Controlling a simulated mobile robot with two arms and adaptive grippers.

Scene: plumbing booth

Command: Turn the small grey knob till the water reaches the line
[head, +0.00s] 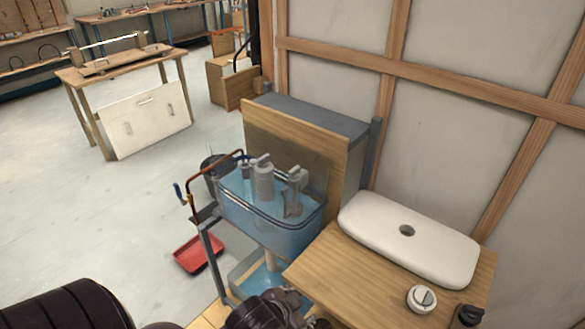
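A clear tank (262,232) holding bluish water stands on a metal frame. A dark line runs around its upper part; I cannot tell the exact water level against it. Inside stand a thick grey valve column (262,180) and a slimmer grey fitting (294,192) to its right. A smaller grey piece (244,169) is at the left; I cannot make out which part is the small knob. My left gripper (298,300), as it appears, is low in front of the tank, apart from the grey parts. Its fingers are dark and partly cut off.
A copper pipe with a blue-handled valve (179,192) is left of the tank. A red tray (198,253) lies on the floor.

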